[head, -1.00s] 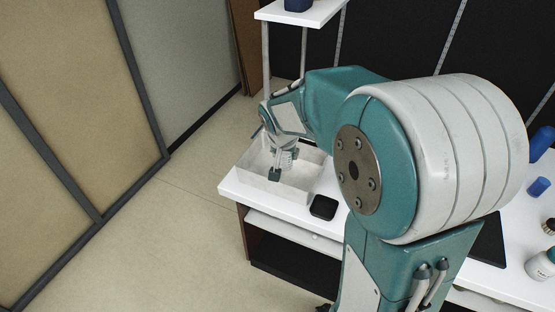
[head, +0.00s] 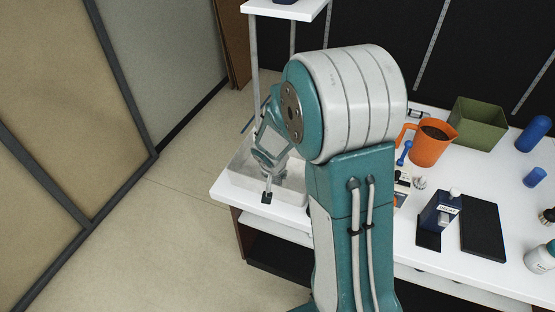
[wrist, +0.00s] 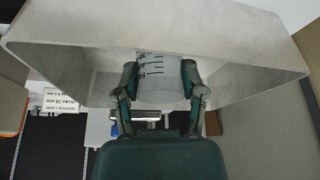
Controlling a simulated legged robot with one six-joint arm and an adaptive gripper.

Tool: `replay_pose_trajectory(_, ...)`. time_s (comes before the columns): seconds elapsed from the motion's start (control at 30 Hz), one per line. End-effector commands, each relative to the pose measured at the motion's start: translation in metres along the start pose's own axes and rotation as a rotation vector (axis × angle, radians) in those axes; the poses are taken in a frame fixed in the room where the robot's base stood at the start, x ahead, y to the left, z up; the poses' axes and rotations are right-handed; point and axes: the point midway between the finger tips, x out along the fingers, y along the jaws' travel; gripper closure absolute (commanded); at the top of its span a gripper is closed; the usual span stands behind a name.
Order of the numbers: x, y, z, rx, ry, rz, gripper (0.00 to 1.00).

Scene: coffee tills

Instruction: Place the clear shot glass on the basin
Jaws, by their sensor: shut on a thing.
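The clear shot glass (wrist: 160,75) has dark measuring marks and sits between the two fingertips of my gripper (wrist: 160,82) in the wrist view. My gripper is shut on it. The pale grey basin (wrist: 235,35) spreads wide behind the glass in that view. In the head view the basin (head: 243,170) stands at the left end of the white counter. My gripper (head: 268,190) points down at the basin there, a dark fingertip showing low against its front side. I cannot make out the glass in the head view, or tell whether it touches the basin floor.
A white shelf (head: 285,8) stands above the counter behind the basin. An orange jug (head: 430,148), a green box (head: 480,122), a dark blue box (head: 440,212) and a black pad (head: 483,228) are on the counter to the right. Open floor lies left of the counter.

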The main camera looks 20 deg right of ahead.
Motion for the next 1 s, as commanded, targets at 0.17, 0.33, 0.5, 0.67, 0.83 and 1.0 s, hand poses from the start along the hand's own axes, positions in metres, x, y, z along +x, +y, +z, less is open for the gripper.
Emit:
replay_pose_trajectory(0.17, 0.015, -0.002, -0.002, 0.002, 0.000, 0.000, 1.00)
replay_pose_trajectory(0.33, 0.023, -0.002, -0.023, 0.003, 0.001, 0.000, 1.00)
replay_pose_trajectory(0.5, 0.029, -0.001, -0.037, 0.001, 0.000, 0.001, 1.00)
replay_pose_trajectory(0.67, 0.038, -0.002, -0.059, 0.003, 0.001, 0.000, 1.00)
replay_pose_trajectory(0.83, 0.051, -0.001, -0.064, -0.001, -0.002, 0.001, 1.00)
replay_pose_trajectory(1.0, 0.052, -0.002, -0.064, -0.001, 0.001, -0.001, 1.00)
